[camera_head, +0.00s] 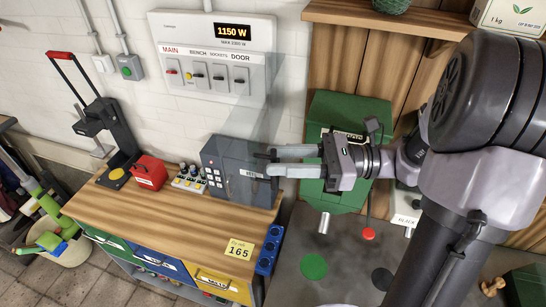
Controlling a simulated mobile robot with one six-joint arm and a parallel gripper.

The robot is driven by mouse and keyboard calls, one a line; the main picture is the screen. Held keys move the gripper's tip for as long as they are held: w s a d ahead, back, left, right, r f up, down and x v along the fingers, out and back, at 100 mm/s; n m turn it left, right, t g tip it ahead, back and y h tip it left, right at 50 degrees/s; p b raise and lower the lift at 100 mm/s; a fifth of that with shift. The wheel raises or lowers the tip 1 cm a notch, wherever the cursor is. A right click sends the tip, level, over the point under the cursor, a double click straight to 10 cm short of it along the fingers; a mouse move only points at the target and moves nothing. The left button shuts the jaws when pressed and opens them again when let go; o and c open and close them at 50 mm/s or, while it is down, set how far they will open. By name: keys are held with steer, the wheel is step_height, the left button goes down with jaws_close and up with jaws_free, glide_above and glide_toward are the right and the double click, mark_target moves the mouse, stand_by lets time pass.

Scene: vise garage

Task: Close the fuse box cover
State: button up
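The fuse box (213,50) is a white panel on the brick wall, with a lit "1150 W" display and a row of switches labelled MAIN, BENCH, SOCKETS and DOOR. A faint, see-through cover (268,118) seems to stand out from the panel's right part and reach below it; its exact edges are hard to make out. The switches on the left look uncovered. My gripper (270,163) is below and right of the fuse box, pointing left. Its two fingers are apart with nothing visible between them. I cannot tell whether it touches the cover.
A grey keypad box (225,170) stands behind the fingertips on the wooden bench (165,212). A red box (149,172), a button board (189,179) and a black lever press (105,120) stand farther left. A green cabinet (335,112) is behind my gripper.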

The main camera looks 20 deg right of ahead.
steer(key=shift+x, duration=0.9)
jaws_close()
steer(key=shift+d, duration=0.1)
steer(key=shift+f, duration=0.1)
stand_by(0.6)
